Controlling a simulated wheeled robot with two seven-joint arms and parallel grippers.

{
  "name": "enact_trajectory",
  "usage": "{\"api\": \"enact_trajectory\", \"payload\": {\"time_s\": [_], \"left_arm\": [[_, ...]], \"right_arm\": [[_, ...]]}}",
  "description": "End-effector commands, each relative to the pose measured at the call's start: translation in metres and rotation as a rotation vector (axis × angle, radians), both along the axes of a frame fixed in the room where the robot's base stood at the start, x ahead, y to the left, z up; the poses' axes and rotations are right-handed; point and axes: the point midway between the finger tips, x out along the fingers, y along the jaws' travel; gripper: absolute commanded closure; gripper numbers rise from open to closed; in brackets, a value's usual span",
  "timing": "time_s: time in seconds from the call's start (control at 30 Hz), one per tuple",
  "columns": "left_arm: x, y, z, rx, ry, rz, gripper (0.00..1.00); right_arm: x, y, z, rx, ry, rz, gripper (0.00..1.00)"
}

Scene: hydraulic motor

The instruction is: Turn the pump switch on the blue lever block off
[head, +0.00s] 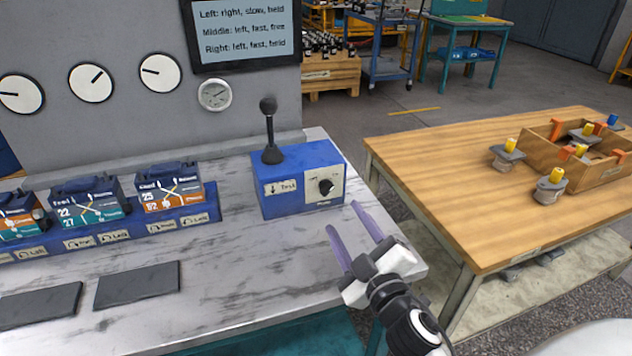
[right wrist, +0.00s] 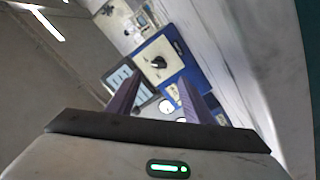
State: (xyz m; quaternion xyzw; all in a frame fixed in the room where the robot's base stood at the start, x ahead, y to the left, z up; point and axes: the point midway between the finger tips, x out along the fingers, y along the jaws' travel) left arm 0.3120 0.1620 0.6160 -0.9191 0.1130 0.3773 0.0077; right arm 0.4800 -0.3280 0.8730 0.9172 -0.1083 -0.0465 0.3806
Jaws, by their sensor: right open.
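The blue lever block (head: 288,180) stands on the marbled bench, with a black lever (head: 269,130) upright on its top. My left gripper is out of view.
Several labelled modules (head: 170,187) stand in a blue rack at the left. Two dark pads (head: 137,284) lie on the bench. A wooden table (head: 480,190) with a crate (head: 570,165) stands at the right, across a gap.

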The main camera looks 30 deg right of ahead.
Motion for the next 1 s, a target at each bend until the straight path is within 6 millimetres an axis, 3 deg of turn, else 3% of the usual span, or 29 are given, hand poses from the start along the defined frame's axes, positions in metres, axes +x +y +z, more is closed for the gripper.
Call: {"api": "enact_trajectory", "payload": {"time_s": [0.3,0.6,1.0], "left_arm": [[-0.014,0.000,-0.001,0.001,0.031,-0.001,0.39],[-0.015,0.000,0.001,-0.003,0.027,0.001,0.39],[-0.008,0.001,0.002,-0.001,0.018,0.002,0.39]], "right_arm": [[0.047,-0.011,0.002,-0.001,-0.001,0.001,0.53],[0.090,-0.021,0.000,0.000,0.001,0.001,0.53],[0.098,-0.024,-0.001,0.000,0.002,0.001,0.53]]}}
